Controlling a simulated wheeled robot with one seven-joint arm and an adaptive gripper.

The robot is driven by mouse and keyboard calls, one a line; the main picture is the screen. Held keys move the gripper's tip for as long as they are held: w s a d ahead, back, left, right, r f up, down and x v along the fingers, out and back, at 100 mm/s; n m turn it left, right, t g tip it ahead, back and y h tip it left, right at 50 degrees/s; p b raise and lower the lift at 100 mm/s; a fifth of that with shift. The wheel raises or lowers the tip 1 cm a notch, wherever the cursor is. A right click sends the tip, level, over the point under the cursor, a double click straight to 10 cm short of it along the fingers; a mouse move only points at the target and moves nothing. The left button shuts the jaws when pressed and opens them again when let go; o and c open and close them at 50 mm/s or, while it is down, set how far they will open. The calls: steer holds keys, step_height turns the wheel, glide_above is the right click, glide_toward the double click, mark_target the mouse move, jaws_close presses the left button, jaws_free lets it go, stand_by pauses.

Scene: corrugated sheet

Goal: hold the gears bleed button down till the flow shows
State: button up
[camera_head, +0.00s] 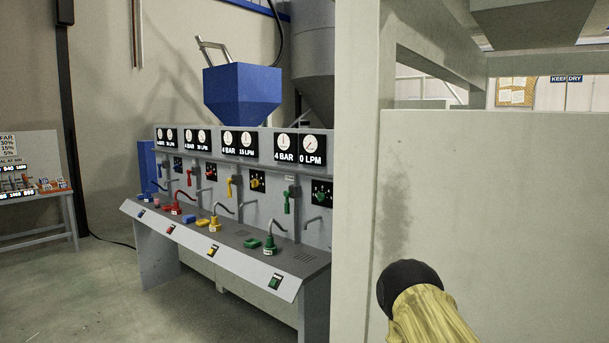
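A grey bench holds several stations. Small push-button boxes sit along its sloped front panel (190,247): one at the far left (141,213), one with red (171,229), one with yellow (212,250) and one with green (275,282). I cannot read which is for the gears. Paired gauge displays stand above. The rightmost display (300,149) reads 4 BAR and 0 LPM. The display left of it (240,144) reads 4 BAR and 15 LPM. The left displays are too small to read surely.
A pale wall or panel (480,210) fills the right side, close to me, its edge near the bench's right end. A blue hopper (242,93) stands above the bench. Another table (40,232) is at far left. The floor (100,300) before the bench is clear.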

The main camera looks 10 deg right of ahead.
jaws_close()
stand_by(1.4)
